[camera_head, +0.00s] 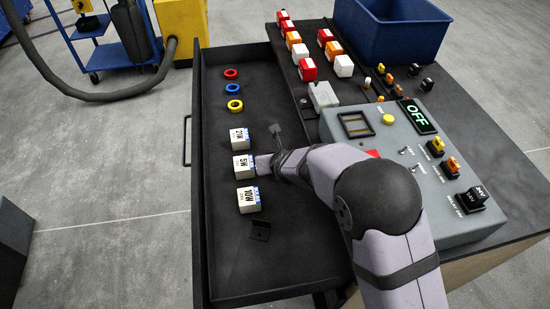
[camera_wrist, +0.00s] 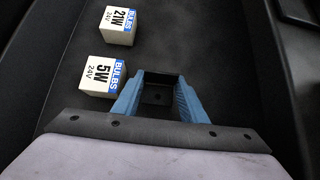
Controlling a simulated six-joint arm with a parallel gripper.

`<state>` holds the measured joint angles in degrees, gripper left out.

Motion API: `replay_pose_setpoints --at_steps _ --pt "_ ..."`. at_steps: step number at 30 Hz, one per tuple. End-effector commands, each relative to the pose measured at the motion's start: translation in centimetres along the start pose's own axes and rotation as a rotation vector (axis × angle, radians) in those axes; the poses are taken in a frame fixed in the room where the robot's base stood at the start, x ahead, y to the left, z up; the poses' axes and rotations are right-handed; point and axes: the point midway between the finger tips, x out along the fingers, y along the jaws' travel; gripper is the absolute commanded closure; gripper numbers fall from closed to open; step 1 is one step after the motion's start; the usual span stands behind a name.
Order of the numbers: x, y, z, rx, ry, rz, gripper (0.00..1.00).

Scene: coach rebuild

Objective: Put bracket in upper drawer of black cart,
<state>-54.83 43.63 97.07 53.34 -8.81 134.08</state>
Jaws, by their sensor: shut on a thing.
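My gripper (camera_wrist: 160,88) has its blue fingers shut on a dark bracket (camera_wrist: 158,97) with a small hole, low in an open black drawer (camera_head: 290,280). I cannot tell whether the bracket touches the drawer floor. The gripper is just right of the 5W bulb box (camera_head: 242,166), which also shows in the wrist view (camera_wrist: 100,77). Another dark bracket-like piece (camera_head: 261,231) lies in the drawer below the 10W box. The drawer has a handle (camera_head: 187,140) on its left side.
The drawer also holds a 21W box (camera_head: 240,139), a 10W box (camera_head: 248,200) and red, blue and yellow rings (camera_head: 233,90). A grey control panel (camera_head: 440,200) and blue bin (camera_head: 390,30) stand right. A black body (camera_head: 14,240) shows at the left edge.

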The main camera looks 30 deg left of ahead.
Motion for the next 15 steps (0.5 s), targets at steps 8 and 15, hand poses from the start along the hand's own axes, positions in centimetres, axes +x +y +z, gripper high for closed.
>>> replay_pose_setpoints --at_steps 8,15 --pt "0.56 0.01 -0.53 0.000 -0.001 0.000 0.98" --pt "0.82 0.01 -0.80 0.000 -0.001 0.000 0.98"
